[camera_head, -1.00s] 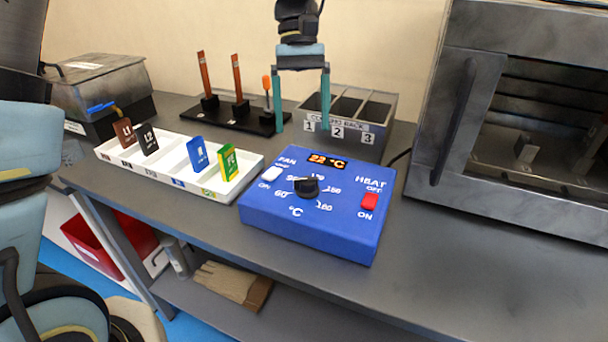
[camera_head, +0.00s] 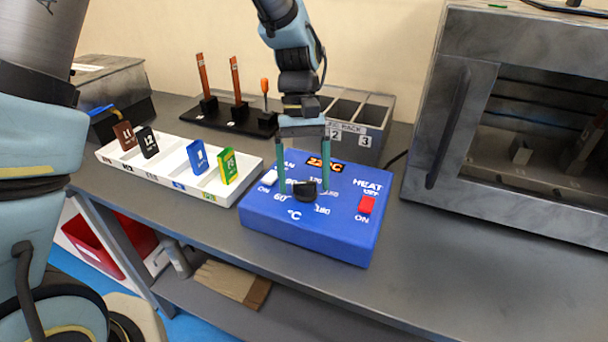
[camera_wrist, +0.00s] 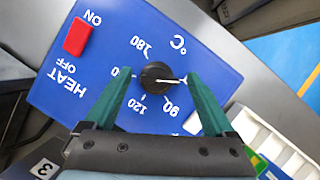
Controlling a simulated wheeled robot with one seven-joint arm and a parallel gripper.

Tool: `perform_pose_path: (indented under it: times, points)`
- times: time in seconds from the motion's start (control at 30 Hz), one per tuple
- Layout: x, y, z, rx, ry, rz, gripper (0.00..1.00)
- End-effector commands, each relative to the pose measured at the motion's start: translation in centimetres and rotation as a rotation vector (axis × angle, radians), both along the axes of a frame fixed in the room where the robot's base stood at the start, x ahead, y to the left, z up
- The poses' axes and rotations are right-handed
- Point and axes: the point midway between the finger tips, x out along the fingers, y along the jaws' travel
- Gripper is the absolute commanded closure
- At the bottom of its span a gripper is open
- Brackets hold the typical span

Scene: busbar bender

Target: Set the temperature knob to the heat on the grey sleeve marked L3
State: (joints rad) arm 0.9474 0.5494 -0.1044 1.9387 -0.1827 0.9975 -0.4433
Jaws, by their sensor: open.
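The black temperature knob (camera_head: 304,192) sits on the blue control box (camera_head: 340,236). In the wrist view the knob (camera_wrist: 158,77) has a white pointer line towards the right finger, on the 90 side of the dial; the mark there is covered. My gripper (camera_head: 304,187) is open and points down over the box. Its two green fingers stand either side of the knob, with gaps in the wrist view. A white tray (camera_head: 231,197) holds a brown sleeve (camera_head: 124,135), a black one (camera_head: 147,142), a blue one (camera_head: 198,157) and a green-yellow one (camera_head: 227,166). I see no grey sleeve.
The box has a display (camera_head: 325,165), a red heat switch (camera_head: 366,205) and a white fan switch (camera_head: 270,177). Behind are a grey cooling rack (camera_head: 370,144) and a black stand (camera_head: 225,116) with upright bars. A metal oven (camera_head: 455,190) stands right. The bench front is clear.

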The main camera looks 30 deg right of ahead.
Motion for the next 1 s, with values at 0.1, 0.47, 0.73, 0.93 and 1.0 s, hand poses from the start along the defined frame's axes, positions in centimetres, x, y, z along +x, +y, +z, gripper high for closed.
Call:
perform_pose_path:
  times: [0.1,0.47,0.73,0.93,1.0]
  points:
    - [0.02,0.0,0.01,0.0,0.0,0.0,0.12]
    - [0.04,0.0,0.03,0.0,0.0,0.0,0.53]
    - [0.05,0.01,0.04,0.0,0.0,0.0,0.83]
    - [0.06,0.02,0.05,0.001,0.0,0.0,0.97]
    - [0.05,0.01,0.06,0.001,-0.001,-0.005,0.97]
